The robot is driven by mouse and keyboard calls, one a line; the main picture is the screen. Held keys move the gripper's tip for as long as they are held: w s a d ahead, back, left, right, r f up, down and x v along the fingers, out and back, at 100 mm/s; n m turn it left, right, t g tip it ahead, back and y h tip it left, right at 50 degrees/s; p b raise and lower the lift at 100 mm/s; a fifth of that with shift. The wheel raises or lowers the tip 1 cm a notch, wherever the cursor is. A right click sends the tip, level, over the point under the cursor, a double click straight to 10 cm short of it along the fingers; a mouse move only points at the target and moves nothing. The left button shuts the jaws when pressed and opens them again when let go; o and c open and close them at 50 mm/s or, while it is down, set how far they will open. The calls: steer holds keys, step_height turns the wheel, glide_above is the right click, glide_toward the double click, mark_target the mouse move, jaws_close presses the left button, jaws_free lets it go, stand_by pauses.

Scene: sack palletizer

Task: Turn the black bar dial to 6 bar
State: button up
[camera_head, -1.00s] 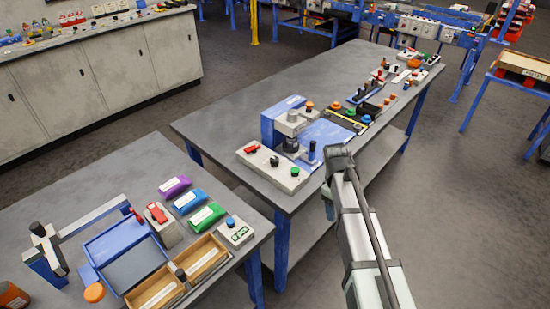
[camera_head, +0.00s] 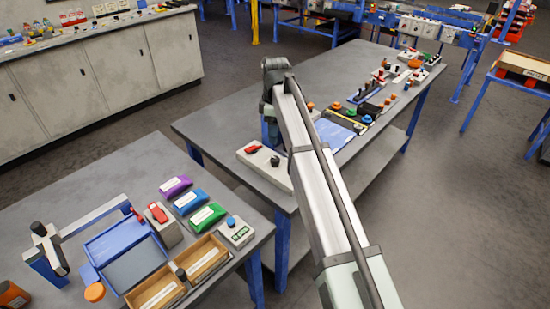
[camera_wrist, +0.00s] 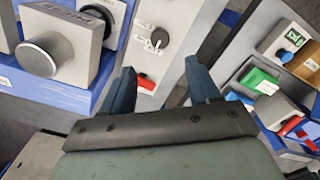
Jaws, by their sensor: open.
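A small black dial (camera_wrist: 160,38) with marks around it sits on a pale control panel (camera_wrist: 173,15), above a red switch in the wrist view. In the head view, the black dial (camera_head: 274,161) shows on the panel beside the red switch, close to my arm. The marks and lettering are too small to read. My gripper (camera_wrist: 161,84) is open and empty. Its blue fingers point toward the panel, apart from each other, with the red switch showing between them. The dial lies beyond the fingertips.
A blue machine (camera_wrist: 30,95) with a grey block and round knobs stands left of the fingers in the wrist view. The red switch (camera_wrist: 145,82) is close. The front table (camera_head: 110,175) holds coloured sacks and a blue tray. Bare tabletop (camera_head: 230,105) lies behind my arm.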

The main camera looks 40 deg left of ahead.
mark_target(275, 158)
step_height(275, 158, down, 12)
steer(key=shift+r, duration=0.1)
stand_by(0.4)
steer(key=c, duration=1)
